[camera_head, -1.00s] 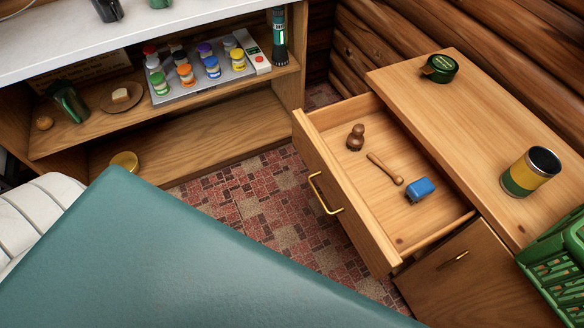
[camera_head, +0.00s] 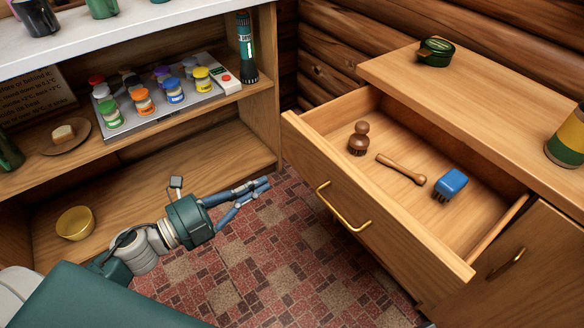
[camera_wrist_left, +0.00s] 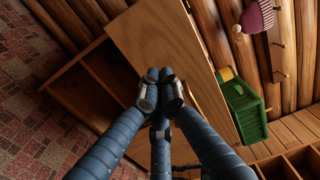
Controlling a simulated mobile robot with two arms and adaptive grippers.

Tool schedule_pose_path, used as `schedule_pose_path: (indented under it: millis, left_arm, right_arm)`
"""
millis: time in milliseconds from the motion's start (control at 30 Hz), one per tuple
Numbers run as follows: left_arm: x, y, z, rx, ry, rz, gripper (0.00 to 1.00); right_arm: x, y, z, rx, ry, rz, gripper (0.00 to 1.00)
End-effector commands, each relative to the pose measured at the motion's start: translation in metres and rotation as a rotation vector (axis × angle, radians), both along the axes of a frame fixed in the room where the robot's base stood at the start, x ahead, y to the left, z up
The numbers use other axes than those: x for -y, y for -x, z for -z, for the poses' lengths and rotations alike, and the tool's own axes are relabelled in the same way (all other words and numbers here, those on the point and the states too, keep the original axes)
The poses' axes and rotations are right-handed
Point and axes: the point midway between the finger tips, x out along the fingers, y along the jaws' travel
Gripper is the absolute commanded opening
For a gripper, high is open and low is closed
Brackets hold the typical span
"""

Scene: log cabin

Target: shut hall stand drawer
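The hall stand drawer (camera_head: 330,192) is pulled well open in the head view, with its brass handle (camera_head: 344,209) facing my left gripper. Inside lie a dark brown knobbed brush (camera_head: 358,139), a wooden stick-like tool (camera_head: 400,169) and a blue brush (camera_head: 451,185). My left gripper (camera_head: 267,182) is left of the drawer front, apart from it, its fingers together and empty. In the left wrist view its fingertips (camera_wrist_left: 160,76) are close together before a wooden panel (camera_wrist_left: 165,35), apparently the stand's. My right gripper is not in view.
A shelf unit with paint jars (camera_head: 143,101) and a gold bowl (camera_head: 75,223) stands left. Patterned floor lies between.

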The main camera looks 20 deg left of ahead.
Motion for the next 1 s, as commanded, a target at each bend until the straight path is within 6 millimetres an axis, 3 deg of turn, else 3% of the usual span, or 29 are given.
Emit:
schedule_pose_path:
  millis: [200,433,633,1000]
  left_arm:
    - [0.028,-0.040,-0.002,0.004,-0.001,0.001,0.00]
    - [0.049,-0.069,-0.001,0.002,0.000,-0.002,0.00]
    - [0.057,-0.079,0.000,-0.001,0.001,-0.002,0.00]
    - [0.057,-0.080,0.001,-0.002,0.001,-0.003,0.00]
  right_arm:
    - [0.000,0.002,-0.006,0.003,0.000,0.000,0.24]
    - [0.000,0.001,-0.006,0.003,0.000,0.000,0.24]
    - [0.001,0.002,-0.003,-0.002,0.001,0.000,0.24]
    - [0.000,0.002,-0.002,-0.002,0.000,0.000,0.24]
